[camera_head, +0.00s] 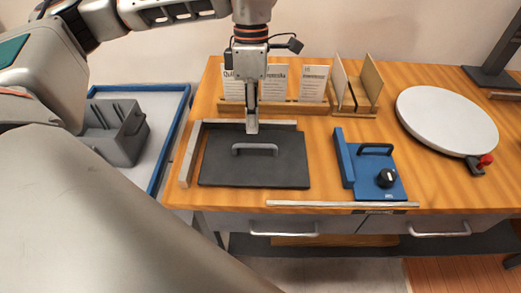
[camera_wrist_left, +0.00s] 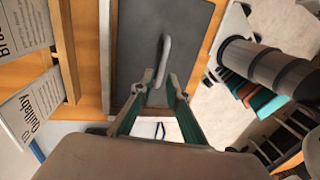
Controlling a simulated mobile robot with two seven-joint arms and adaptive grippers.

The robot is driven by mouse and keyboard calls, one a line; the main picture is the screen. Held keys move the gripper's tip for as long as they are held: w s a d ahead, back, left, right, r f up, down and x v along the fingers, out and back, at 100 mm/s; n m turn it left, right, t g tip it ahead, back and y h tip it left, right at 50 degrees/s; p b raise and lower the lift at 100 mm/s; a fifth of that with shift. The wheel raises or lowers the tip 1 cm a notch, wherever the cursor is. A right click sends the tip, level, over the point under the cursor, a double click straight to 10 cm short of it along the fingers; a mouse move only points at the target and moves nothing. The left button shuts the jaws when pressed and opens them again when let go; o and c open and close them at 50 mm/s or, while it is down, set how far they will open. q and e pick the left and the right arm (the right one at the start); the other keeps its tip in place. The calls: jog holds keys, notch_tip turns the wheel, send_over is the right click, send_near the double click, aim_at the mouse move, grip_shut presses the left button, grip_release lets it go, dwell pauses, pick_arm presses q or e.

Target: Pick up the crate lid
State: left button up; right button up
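The crate lid (camera_head: 255,172) is a dark grey flat panel with a raised light grey handle (camera_head: 255,147). It lies flat on the wooden table. In the left wrist view the lid (camera_wrist_left: 185,22) shows ahead, with its handle (camera_wrist_left: 163,60) running lengthwise. My left gripper (camera_head: 252,128) points down over the lid, near the back of the handle. In the left wrist view its two fingers (camera_wrist_left: 162,90) are apart with nothing held, and the handle's near end shows between or just beyond the tips. Whether they touch it I cannot tell. My right gripper is not in view.
A pale L-shaped fence (camera_head: 190,155) borders the lid's left and back. Printed cards (camera_head: 312,84) stand in a wooden rack behind. A blue device with a black knob (camera_head: 375,175) sits to the right, then a round white plate (camera_head: 446,120). A grey crate (camera_head: 125,140) stands at left.

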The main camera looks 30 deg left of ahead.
aim_at(254, 146)
pick_arm(q)
jog(key=f, duration=0.2)
jog(key=s+f, duration=0.1)
jog(key=f, duration=0.2)
jog(key=d+f, duration=0.1)
jog(key=f, duration=0.1)
jog(key=shift+s+f+b, duration=0.2)
jog(key=shift+s+b, duration=0.05)
jog(key=shift+b, duration=0.05)
grip_shut()
